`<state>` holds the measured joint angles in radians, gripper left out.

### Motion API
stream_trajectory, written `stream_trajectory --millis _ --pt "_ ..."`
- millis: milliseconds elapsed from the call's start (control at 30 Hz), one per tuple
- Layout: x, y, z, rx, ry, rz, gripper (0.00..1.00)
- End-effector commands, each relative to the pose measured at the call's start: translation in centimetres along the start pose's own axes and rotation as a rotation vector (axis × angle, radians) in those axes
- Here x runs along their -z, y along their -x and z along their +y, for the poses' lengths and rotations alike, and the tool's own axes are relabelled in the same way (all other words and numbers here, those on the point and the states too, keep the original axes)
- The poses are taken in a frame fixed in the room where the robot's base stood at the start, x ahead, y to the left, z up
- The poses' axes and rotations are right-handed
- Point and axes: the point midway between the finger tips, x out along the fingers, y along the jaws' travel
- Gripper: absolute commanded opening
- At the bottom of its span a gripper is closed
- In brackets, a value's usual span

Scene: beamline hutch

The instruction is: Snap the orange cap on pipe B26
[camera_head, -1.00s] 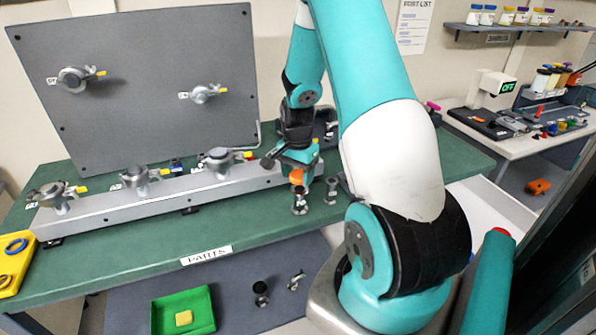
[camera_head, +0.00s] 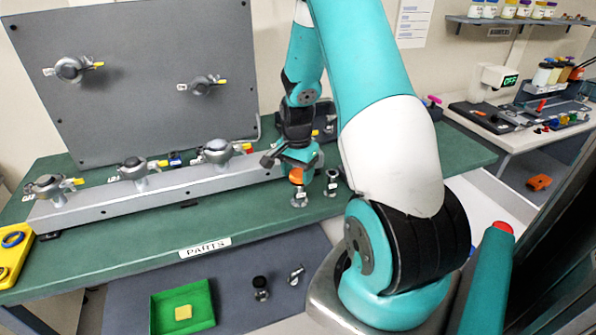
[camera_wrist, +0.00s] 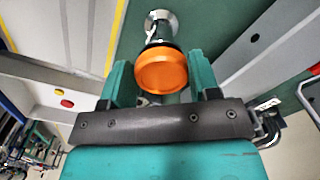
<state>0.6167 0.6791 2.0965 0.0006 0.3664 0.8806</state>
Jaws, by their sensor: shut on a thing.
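The orange cap (camera_head: 296,176) is held between the two fingers of my gripper (camera_head: 297,163), which is shut on it. In the wrist view the cap (camera_wrist: 161,72) fills the space between the teal fingers of my gripper (camera_wrist: 161,80). A short metal pipe (camera_head: 299,198) stands upright on the green bench, right under the cap. Its flanged foot (camera_wrist: 160,20) shows past the cap in the wrist view. The cap hides the pipe's top end, so I cannot tell whether it is seated. The pipe's small white label is too small to read.
A similar pipe (camera_head: 332,184) stands close on the right. A green tray (camera_head: 205,318) with a yellow block sits lower down. The bench front (camera_head: 262,232) beside the PARTS label is clear.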

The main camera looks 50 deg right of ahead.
Motion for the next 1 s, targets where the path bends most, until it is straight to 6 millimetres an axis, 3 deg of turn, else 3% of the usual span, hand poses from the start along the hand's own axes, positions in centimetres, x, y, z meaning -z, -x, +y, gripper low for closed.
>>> stream_trajectory --millis 1000 --pt "-0.01 -0.86 0.00 0.000 0.000 0.000 0.34"
